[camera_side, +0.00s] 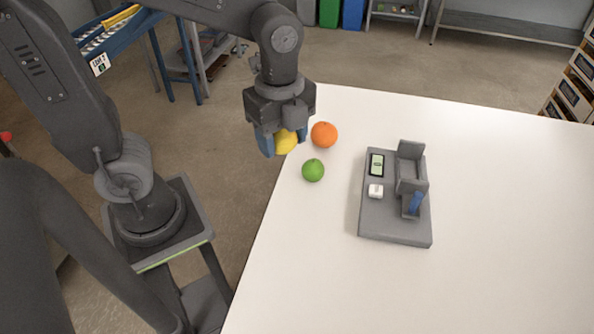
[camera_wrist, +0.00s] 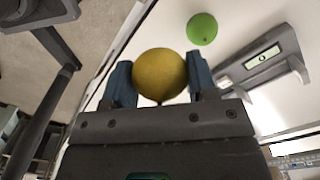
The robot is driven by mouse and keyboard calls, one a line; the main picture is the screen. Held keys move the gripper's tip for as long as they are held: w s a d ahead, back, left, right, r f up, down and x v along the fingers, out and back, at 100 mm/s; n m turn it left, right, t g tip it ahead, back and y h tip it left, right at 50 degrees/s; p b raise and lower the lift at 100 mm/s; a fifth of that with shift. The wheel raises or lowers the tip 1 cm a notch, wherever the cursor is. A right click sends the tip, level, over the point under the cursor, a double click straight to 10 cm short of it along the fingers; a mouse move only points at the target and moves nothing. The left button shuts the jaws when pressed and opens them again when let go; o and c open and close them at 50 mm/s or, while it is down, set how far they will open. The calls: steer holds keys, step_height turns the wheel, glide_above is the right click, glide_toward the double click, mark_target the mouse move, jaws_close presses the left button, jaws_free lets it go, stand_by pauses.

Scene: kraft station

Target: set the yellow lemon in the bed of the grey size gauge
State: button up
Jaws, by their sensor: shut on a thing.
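The yellow lemon (camera_side: 286,141) is between the blue fingers of my gripper (camera_side: 281,142), at the table's left edge in the side view. My gripper is shut on it; in the wrist view the lemon (camera_wrist: 160,75) sits between both fingertips (camera_wrist: 157,80). Whether it touches the table cannot be told. The grey size gauge (camera_side: 392,226) lies flat on the table to the right, apart from my gripper. It has a raised grey bed (camera_side: 411,172), a small display, a white block and a blue part. The gauge also shows at the right in the wrist view (camera_wrist: 262,68).
An orange fruit (camera_side: 323,135) stands just right of my gripper. A green lime (camera_side: 313,170) lies in front of it, between my gripper and the gauge; it also shows in the wrist view (camera_wrist: 202,28). The white table (camera_side: 500,230) is clear right of the gauge.

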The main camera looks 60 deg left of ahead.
steer(key=a+r, duration=0.2)
steer(key=a, duration=0.1)
steer(key=m, duration=1)
glide_toward(408, 174)
steer(key=shift+f, duration=2.6)
steer(key=shift+f, duration=0.7)
steer(key=o, duration=1)
